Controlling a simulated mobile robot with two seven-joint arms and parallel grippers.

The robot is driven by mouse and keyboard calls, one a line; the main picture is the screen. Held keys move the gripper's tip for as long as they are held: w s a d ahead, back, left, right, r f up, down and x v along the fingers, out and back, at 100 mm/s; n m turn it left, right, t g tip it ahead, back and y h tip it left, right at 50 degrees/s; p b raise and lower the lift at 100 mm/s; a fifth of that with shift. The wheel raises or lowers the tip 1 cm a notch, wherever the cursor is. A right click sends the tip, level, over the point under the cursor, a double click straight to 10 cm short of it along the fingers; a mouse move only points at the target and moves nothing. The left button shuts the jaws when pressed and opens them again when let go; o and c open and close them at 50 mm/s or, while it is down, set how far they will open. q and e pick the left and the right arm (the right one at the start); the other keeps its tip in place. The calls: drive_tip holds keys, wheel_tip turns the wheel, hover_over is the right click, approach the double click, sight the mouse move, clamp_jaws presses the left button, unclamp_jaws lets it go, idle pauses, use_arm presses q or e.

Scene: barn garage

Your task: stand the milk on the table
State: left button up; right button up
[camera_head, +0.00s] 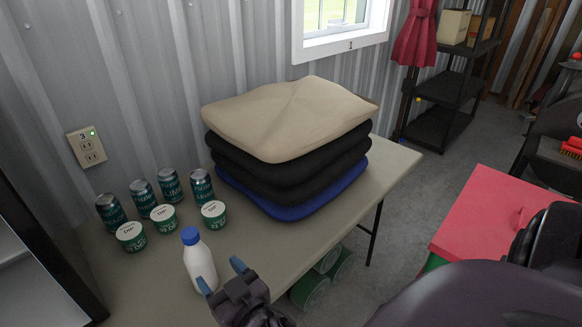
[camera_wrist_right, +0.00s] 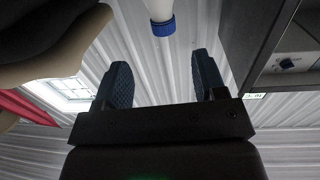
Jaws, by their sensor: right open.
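The milk is a white bottle (camera_head: 201,266) with a blue cap, upright at the near left part of the table (camera_head: 150,262). I cannot see its base clearly. My right gripper (camera_head: 221,276) is open beside the bottle, on its near right side in the head view, and one fingertip overlaps the bottle's lower part. In the right wrist view, the bottle's blue cap (camera_wrist_right: 163,27) shows at the top, beyond the open fingertips of my right gripper (camera_wrist_right: 160,62), with nothing between the fingers. My left gripper is out of view.
Several dark cans (camera_head: 169,186) and three green-and-white dip tubs (camera_head: 163,217) stand behind the bottle. A stack of folded cloths (camera_head: 290,120) fills the table's far right. A dark cabinet (camera_head: 40,235) borders the left. Bare tabletop lies right of the tubs.

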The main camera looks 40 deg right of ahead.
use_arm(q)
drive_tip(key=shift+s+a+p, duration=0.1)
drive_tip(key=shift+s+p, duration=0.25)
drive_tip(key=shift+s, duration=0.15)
use_arm(e)
drive_tip(key=s+d+f+g, duration=0.3)
drive_tip(key=s+d+f, duration=0.2)
drive_tip(key=s+f, duration=0.2)
drive_tip(key=s+d+f+n+g+y, duration=0.1)
drive_tip(key=s+d+f+g, duration=0.2)
drive_tip(key=s+d+f, duration=0.2)
wheel_tip(320, 180, down, 5)
drive_tip(key=s, duration=0.3)
drive_tip(key=shift+d+f+n+g, duration=0.2)
drive_tip(key=shift+n+g, duration=0.1)
drive_tip(key=shift+g, duration=0.1)
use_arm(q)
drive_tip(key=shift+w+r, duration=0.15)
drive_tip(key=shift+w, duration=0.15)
use_arm(e)
drive_tip(key=shift+w, duration=0.1)
